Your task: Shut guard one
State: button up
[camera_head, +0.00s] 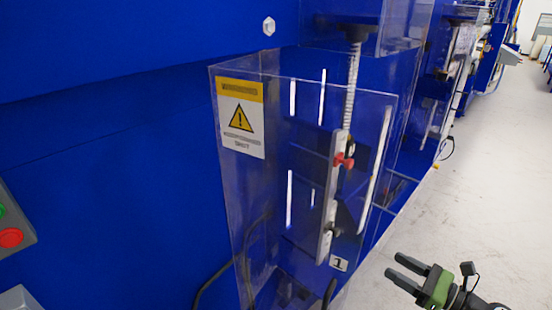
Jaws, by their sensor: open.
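Guard one is a clear plastic panel (285,130) with a yellow and white warning label (240,118) at its upper left and a small tag marked "1" (338,264) near its lower right. A pale vertical strip (375,170) shows at its right side. Behind the clear plastic are a threaded rod (352,85) and a fixture with a red knob (344,161). I cannot tell for certain how far the guard stands open. My gripper (393,267) is at the lower right, open and empty, apart from the guard. Its two dark fingers point left.
The blue machine body (110,150) fills the left, with green and red buttons (10,238) at the left edge. More blue machines (480,60) stand in a row toward the back. Dark cables (215,280) hang low by the guard. The pale floor (490,190) at right is clear.

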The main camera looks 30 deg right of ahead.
aim_at(240, 102)
jog(key=k+l, duration=0.25)
jog(key=k, duration=0.2)
jog(key=k+l, duration=0.25)
jog(key=k, duration=0.25)
